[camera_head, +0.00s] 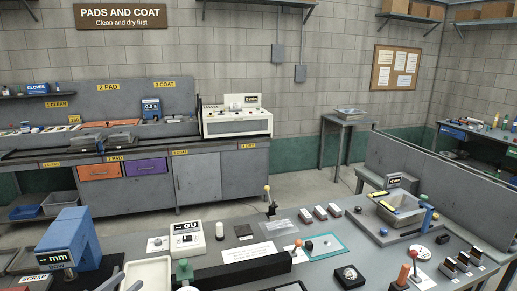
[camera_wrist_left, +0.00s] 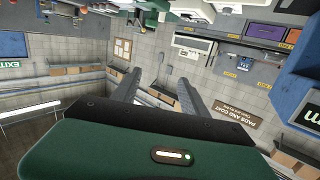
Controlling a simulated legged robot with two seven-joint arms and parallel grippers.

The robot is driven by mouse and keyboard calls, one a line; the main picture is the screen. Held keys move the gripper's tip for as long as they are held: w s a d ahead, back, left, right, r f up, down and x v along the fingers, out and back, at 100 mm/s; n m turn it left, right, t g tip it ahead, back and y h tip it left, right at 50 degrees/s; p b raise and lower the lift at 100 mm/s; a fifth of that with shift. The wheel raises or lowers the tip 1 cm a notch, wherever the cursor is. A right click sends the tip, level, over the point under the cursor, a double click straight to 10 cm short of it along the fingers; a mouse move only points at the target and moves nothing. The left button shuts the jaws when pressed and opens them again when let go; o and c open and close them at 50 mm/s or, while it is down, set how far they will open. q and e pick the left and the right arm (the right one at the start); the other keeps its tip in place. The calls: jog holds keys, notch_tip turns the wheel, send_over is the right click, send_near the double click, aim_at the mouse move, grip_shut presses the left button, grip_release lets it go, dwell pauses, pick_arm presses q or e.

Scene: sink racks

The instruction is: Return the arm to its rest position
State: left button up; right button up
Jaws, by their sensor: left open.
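My left gripper (camera_wrist_left: 158,76) shows in the left wrist view with its two dark grey fingers spread apart and nothing between them. Its black palm and green housing fill the bottom of that view. The wrist picture is upside down, with the wall sign and wall cabinets beyond the fingers, and no surface touches the fingertips. In the head view I cannot clearly make out the gripper among the things at the bottom edge. My right gripper is in neither view.
A blue "mm" gauge (camera_head: 76,240) stands at the near left; it also shows in the left wrist view (camera_wrist_left: 300,82). Near it are a white tray (camera_head: 148,274), a white GU device (camera_head: 187,240) and a long black bar (camera_head: 243,270). Open floor (camera_head: 310,180) lies behind the bench.

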pick_arm(q)
jog(key=w+d+f+n+g+y+b, duration=0.1)
jog(key=d+f+n+g+y+b, duration=0.1)
jog(key=d+f+y, duration=0.25)
jog(key=s+d+f+g+b, duration=0.1)
jog(key=s+d+f+g, duration=0.2)
jog(key=s+d, duration=0.2)
jog(key=s+d+f+n+g+y+b, duration=0.1)
jog(key=s+d+f+g, duration=0.3)
jog(key=s, duration=0.8)
jog(key=s+d+f+n+g+b, duration=0.1)
jog(key=s+d+f+g, duration=0.3)
jog(key=s, duration=0.5)
jog(key=shift+d+f, duration=0.25)
jog(key=shift+d, duration=0.7)
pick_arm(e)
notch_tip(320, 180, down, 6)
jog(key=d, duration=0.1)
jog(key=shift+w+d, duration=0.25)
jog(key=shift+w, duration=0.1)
pick_arm(q)
jog(key=shift+a+f, duration=0.1)
jog(key=shift+a, duration=0.25)
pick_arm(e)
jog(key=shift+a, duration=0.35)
pick_arm(q)
jog(key=shift+d, duration=0.2)
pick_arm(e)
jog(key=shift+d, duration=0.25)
